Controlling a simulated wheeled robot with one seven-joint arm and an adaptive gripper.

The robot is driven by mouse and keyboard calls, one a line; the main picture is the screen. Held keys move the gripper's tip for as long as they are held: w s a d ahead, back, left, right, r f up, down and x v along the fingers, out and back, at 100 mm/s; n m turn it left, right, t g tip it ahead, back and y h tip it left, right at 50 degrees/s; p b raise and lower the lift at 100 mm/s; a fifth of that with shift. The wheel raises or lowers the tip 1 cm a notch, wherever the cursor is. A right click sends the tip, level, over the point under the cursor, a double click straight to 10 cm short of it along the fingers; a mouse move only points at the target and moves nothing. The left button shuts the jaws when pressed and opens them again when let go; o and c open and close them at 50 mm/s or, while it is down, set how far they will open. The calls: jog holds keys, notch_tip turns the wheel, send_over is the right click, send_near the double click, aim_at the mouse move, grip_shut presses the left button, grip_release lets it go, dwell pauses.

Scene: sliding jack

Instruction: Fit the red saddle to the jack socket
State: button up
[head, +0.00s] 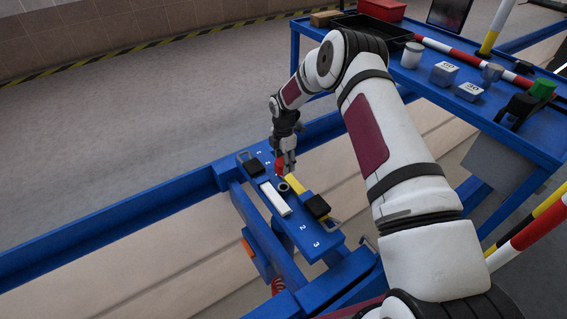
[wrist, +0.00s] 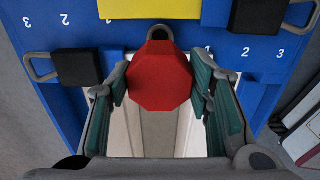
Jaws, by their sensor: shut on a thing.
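The red saddle (wrist: 158,80), an octagonal block, is held between the green-padded fingers of my gripper (wrist: 160,95) in the wrist view. In the head view the saddle (head: 278,161) shows as a small red patch at my gripper (head: 286,163). The blue jack beam (head: 311,231) lies below, marked with white numbers. Its grey ring-shaped socket (head: 284,187) sits mid-beam, just below and in front of the gripper. In the wrist view a grey rounded edge (wrist: 160,32) shows beyond the saddle; the rest is hidden. The saddle appears apart from the socket.
A silver plate (head: 275,199) and a yellow block (head: 294,183) flank the socket. Black pads with wire handles (head: 318,206) sit on the beam. A blue bench (head: 425,92) at the right holds a grey cylinder (head: 412,55), grey blocks (head: 444,73) and a green-topped part (head: 542,88).

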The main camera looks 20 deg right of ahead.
jog(key=shift+d, duration=0.15)
jog(key=shift+f+b, duration=1.75)
jog(key=shift+f, duration=1.15)
jog(key=shift+f, duration=1.9)
jog(key=shift+r, duration=0.2)
jog(key=shift+r+p, duration=0.85)
jog(key=shift+r, duration=0.6)
jog(key=shift+f+b, duration=0.75)
dwell(0.7)
